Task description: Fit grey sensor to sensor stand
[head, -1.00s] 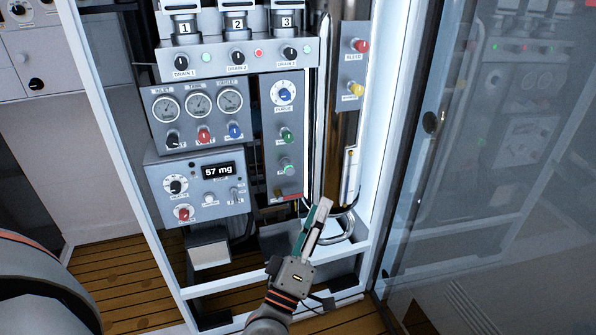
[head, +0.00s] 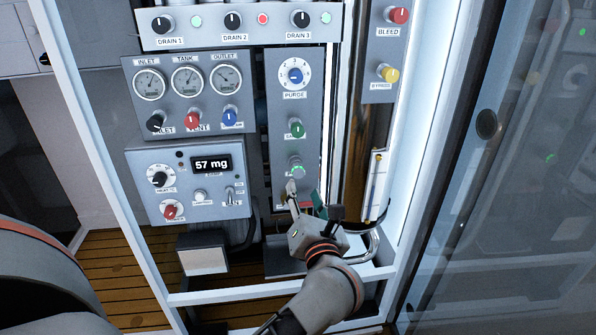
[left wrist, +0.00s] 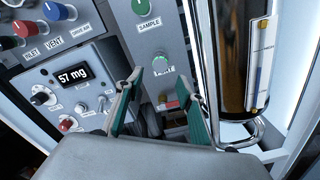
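I cannot tell for certain which item is the grey sensor or the sensor stand. A grey box with a pale face (head: 203,260) sits low at the left under the display panel, with a dark cable beside it. My left gripper (head: 305,198) is in front of the lower end of the purge panel (head: 297,150), covering part of it. In the left wrist view its two teal-padded fingers (left wrist: 162,108) are spread apart with nothing held between them. A small red piece (left wrist: 169,104) shows beyond them at the panel's lower end. My right gripper is not in view.
The display panel (head: 186,208) reads 57 mg, left of my gripper. A shiny vertical tube with a bent pipe (left wrist: 240,134) stands close on the right. White frame rails (head: 235,292) run below. A glass door (head: 520,200) stands at the right.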

